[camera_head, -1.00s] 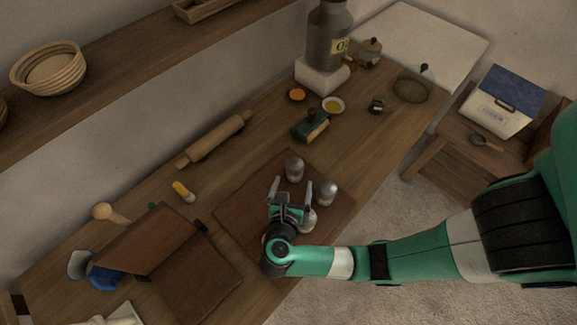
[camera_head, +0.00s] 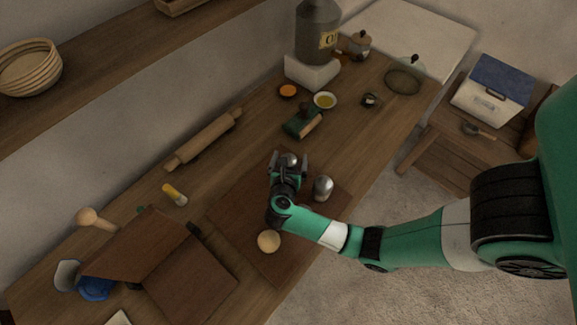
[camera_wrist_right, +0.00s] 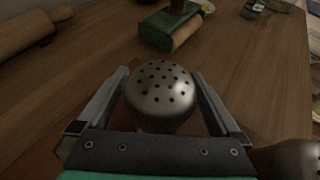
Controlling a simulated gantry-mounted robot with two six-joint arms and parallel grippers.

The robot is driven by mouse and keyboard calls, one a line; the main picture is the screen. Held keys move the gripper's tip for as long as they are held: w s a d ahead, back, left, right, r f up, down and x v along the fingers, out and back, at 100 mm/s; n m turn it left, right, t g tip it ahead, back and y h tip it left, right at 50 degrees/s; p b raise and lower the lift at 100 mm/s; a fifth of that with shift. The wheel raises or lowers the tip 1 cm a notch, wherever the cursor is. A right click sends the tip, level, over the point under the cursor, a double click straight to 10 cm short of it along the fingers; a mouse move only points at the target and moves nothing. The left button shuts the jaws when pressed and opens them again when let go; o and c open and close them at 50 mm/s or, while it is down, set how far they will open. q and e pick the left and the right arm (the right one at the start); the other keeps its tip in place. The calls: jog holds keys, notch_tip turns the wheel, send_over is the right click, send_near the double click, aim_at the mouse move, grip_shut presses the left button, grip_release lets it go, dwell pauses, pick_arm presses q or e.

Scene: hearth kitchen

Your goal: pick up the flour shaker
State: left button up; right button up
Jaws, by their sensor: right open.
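A metal shaker with a perforated domed top (camera_wrist_right: 160,97) stands between the two fingers of my right gripper (camera_wrist_right: 160,76) in the right wrist view. In the head view its top (camera_head: 289,158) shows between the fingertips of the right gripper (camera_head: 289,166). That gripper is open, with a finger on each side of the shaker. A similar metal shaker (camera_head: 323,187) stands to the right on the brown board (camera_head: 240,215). Its domed top is at the lower right of the wrist view (camera_wrist_right: 292,158). I see no label telling which holds flour. My left gripper is not in view.
A pale round ball (camera_head: 268,241) sits on the board near my right wrist. Behind are a green block-like tool (camera_head: 303,122), a rolling pin (camera_head: 205,140) and small bowls (camera_head: 325,100). An open brown box-like object (camera_head: 190,275) lies at lower left.

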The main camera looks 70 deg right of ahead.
jog(key=c, duration=1.5)
jog(key=shift+r, duration=0.15)
jog(key=shift+r, duration=0.3)
notch_tip(320, 180, up, 2)
jog(key=shift+r+p, duration=0.25)
jog(key=shift+p, duration=0.5)
jog(key=s+a+r+p, duration=0.1)
jog(key=s+a+r, duration=0.3)
jog(key=a+r, duration=0.1)
jog(key=s+a+r+p, duration=0.2)
jog(key=s+a+r, duration=0.2)
jog(key=s+a, duration=0.1)
jog(key=shift+s+a+r+p, duration=0.2)
jog(key=shift+r+p, duration=0.1)
jog(key=shift+r, duration=0.05)
